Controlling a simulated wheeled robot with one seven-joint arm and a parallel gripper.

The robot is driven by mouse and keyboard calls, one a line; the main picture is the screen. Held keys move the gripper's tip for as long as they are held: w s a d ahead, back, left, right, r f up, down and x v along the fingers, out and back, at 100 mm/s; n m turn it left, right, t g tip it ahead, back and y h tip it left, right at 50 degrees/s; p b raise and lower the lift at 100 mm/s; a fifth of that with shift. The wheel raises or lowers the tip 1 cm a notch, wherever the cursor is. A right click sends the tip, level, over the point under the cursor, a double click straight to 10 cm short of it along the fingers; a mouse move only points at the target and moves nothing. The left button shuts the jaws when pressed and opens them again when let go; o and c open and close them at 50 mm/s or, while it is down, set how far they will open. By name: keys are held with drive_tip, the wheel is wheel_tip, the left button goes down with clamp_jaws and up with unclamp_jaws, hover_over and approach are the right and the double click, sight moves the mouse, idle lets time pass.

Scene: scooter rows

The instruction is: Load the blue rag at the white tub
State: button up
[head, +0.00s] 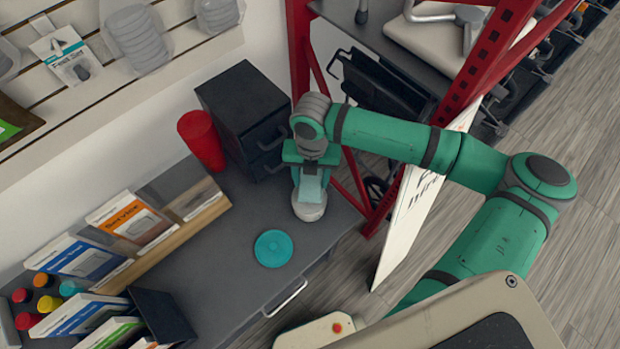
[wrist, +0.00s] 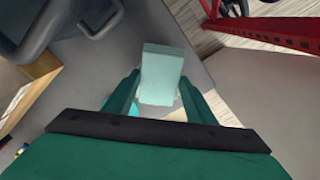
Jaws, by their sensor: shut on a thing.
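My gripper (head: 311,172) points down over the right end of the grey counter and is shut on the pale blue rag (head: 312,188). In the wrist view the rag (wrist: 162,72) is a flat pale block between the two green fingers (wrist: 161,98). The white tub (head: 309,211) stands on the counter directly below the rag, partly covered by it and by the gripper. I cannot tell whether the rag is inside the tub's rim or just above it. In the wrist view the rag and fingers mostly hide the tub.
A black drawer box (head: 243,112) and a red cup (head: 201,140) stand behind, to the left. A teal disc (head: 273,248) lies on the counter (head: 215,280) in front. A red rack post (head: 480,65) and a white sign (head: 415,215) are close on the right.

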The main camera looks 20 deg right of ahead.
sight(309, 192)
drive_tip(key=shift+g, duration=0.3)
drive_tip(key=s+f, duration=0.1)
drive_tip(key=s+a+f, duration=0.1)
drive_tip(key=s+f, duration=0.1)
drive_tip(key=shift+a+f, duration=0.15)
drive_tip(key=shift+a, duration=0.2)
drive_tip(key=shift+w+d+r, duration=0.1)
drive_tip(key=shift+r, duration=2.15)
drive_tip(key=shift+w+r, duration=0.2)
drive_tip(key=shift+r, duration=1.05)
